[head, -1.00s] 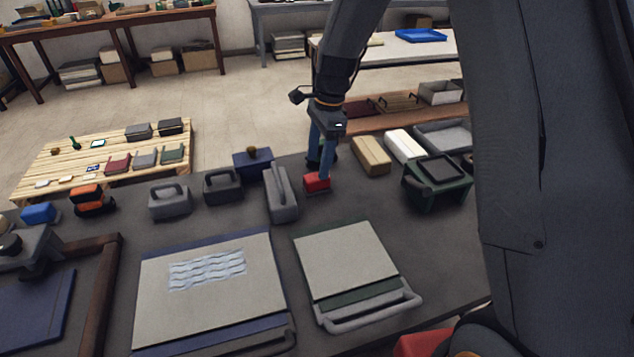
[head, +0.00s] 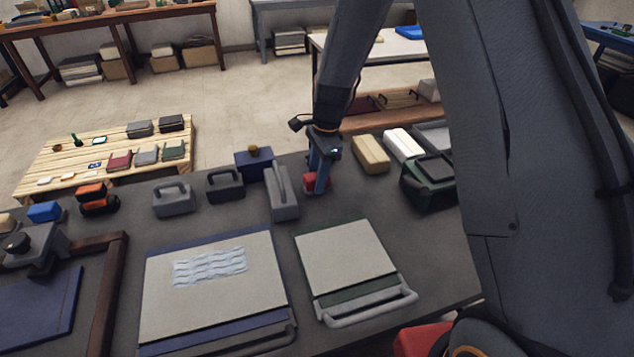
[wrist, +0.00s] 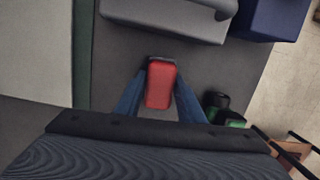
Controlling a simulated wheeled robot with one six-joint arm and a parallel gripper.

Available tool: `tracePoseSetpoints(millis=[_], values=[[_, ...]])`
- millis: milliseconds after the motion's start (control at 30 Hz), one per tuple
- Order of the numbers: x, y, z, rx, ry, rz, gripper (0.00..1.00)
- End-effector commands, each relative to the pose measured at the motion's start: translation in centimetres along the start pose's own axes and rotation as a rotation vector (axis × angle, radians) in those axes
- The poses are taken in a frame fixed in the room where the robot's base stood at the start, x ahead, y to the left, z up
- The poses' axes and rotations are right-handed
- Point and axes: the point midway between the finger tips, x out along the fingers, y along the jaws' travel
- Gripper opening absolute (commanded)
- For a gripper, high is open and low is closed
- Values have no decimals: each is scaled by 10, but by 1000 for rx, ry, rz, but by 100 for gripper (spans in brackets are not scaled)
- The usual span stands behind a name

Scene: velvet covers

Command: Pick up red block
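The red block (head: 310,181) is on the dark tabletop, right of a tall grey handled piece (head: 283,196). My gripper (head: 318,184) points down over it, its blue fingers low around the block and partly hiding it. In the wrist view the red block (wrist: 161,84) lies between the two blue fingers of my gripper (wrist: 160,76), one on each side. The fingertips are very close to its sides; whether they press on it is unclear. No lift off the table can be made out.
Close by are a navy box (head: 255,163), a black handled case (head: 224,184), a cream block (head: 370,154) and a green bin (head: 428,182). A pale flat panel (head: 345,258) lies in front. Bare dark tabletop (head: 390,215) shows between the panel and the bin.

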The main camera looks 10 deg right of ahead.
Motion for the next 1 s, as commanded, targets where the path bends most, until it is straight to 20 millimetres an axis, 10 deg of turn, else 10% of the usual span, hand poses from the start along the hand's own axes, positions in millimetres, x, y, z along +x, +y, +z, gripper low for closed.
tracePoseSetpoints(millis=[367,1000], values=[[-7,-1,1,-1,0,-2,9],[-98,-1,15,0,0,-1,9]])
